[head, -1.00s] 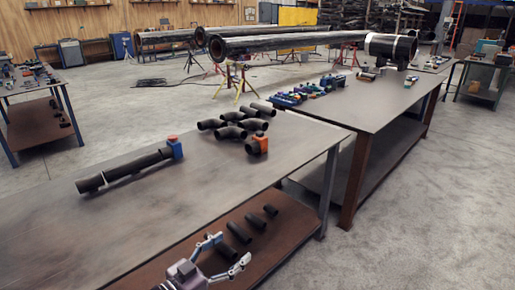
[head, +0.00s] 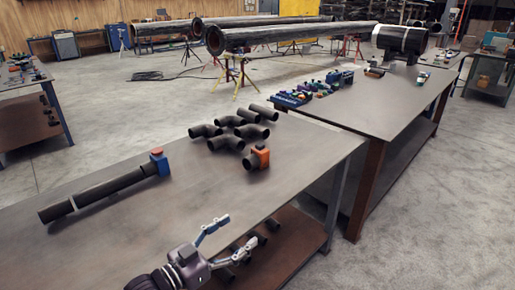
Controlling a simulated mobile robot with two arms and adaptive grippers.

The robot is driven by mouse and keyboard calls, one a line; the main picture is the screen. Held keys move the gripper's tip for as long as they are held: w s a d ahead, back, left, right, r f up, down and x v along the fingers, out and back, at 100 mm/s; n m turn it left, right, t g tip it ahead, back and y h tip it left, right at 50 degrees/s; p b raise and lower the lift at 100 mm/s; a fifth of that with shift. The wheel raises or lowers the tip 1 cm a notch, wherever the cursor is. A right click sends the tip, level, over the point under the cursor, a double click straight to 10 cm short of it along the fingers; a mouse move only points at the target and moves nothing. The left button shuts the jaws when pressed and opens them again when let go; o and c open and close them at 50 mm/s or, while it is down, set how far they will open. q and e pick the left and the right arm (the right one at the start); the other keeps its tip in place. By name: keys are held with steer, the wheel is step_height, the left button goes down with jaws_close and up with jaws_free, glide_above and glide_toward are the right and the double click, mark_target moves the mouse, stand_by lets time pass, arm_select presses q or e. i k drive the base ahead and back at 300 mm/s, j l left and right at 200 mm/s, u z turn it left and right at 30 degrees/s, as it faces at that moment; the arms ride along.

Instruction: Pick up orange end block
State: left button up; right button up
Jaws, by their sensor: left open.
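The orange end block (head: 261,156) sits on the near table, at the end of a short dark pipe piece, right of the table's middle. My left gripper (head: 231,240) is open and empty at the table's front edge, below and left of the orange block in the picture and apart from it. Its two fingers point up and to the right. My right gripper does not show.
A long dark pipe (head: 110,187) with a blue block (head: 159,163) at its end lies on the left of the near table (head: 190,217). Several pipe elbows (head: 227,141) lie just behind the orange block. A second table (head: 385,112) stands behind right.

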mark_target(259, 158)
steer(key=i, duration=1.3)
